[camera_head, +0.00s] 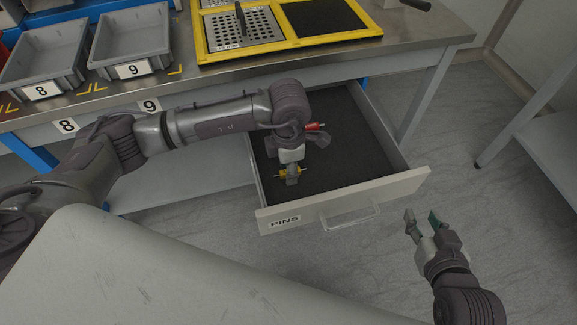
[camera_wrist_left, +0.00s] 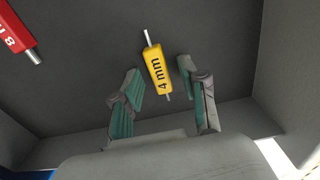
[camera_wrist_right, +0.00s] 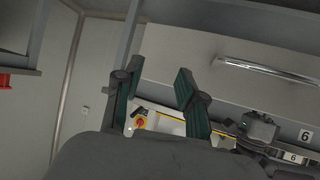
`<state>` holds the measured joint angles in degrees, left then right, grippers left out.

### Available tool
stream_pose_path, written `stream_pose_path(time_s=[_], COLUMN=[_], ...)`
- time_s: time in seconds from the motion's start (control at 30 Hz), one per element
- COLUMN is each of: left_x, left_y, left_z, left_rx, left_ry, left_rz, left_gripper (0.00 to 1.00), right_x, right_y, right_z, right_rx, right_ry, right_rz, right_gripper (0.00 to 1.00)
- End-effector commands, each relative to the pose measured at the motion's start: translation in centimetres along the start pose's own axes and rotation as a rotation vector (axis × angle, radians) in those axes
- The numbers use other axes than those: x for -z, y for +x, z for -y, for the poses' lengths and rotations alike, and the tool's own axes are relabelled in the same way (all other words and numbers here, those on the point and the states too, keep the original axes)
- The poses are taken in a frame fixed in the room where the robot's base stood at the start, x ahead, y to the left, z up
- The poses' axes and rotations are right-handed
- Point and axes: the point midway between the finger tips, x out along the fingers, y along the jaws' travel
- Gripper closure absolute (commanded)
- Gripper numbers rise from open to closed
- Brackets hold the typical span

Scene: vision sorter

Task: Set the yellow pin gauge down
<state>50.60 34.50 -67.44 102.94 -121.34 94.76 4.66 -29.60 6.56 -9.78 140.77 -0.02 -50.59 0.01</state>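The yellow pin gauge (camera_wrist_left: 157,69), marked "4 mm", shows in the left wrist view over the dark floor of the open drawer. It also shows in the head view (camera_head: 281,175), partly hidden by my left gripper (camera_head: 292,174). In the left wrist view, the fingers of my left gripper (camera_wrist_left: 160,72) are spread on either side of the gauge, with a gap on each side. The gauge seems to lie on the drawer floor. My right gripper (camera_head: 422,216) is open and empty, outside the drawer to the right.
A red pin gauge (camera_head: 315,127) lies in the PINS drawer (camera_head: 390,190), further back. The drawer walls surround my left gripper. The bench above holds grey bins (camera_head: 133,70) and a yellow-framed tray (camera_head: 300,43). The right part of the drawer floor is clear.

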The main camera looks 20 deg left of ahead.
Motion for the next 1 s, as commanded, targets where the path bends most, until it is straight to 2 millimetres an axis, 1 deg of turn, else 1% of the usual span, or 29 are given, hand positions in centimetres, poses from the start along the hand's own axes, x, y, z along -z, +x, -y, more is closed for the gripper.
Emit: stream_pose_path(time_s=[0.27,0.33,0.47,0.6,0.7,0.8,0.9,1.0], left_x=[0.0,0.0,-0.1,-0.1,-0.1,0.0,0.0,0.0], left_y=[-0.2,-0.8,-3.1,-6.1,-8.1,-9.8,-11.1,-11.9], left_z=[0.0,-0.1,-0.1,-0.1,-0.1,0.0,-0.1,0.0], left_rx=[0.0,-0.001,-0.003,-0.003,-0.003,-0.002,-0.002,-0.001], left_ry=[0.0,0.0,0.001,0.002,0.001,0.0,0.0,0.0], left_rz=[0.0,0.002,0.003,0.004,0.003,0.002,0.002,0.0], left_gripper=[0.57,0.57,0.57,0.57,0.57,0.57,0.57,0.57], right_x=[-0.1,-0.9,-3.2,-6.2,-8.1,-9.6,-10.7,-11.3], right_y=[-0.1,-0.4,-1.3,-2.9,-4.2,-5.5,-6.5,-7.2], right_z=[0.0,-0.2,-0.5,-0.9,-1.1,-1.4,-1.5,-1.5], right_rx=[0.0,-0.004,-0.012,-0.021,-0.027,-0.032,-0.036,-0.038], right_ry=[0.0,0.001,0.002,0.006,0.009,0.012,0.014,0.016], right_rz=[0.015,0.064,0.193,0.364,0.475,0.568,0.638,0.681], right_gripper=[0.6,0.6,0.6,0.6,0.6,0.6,0.6,0.6])
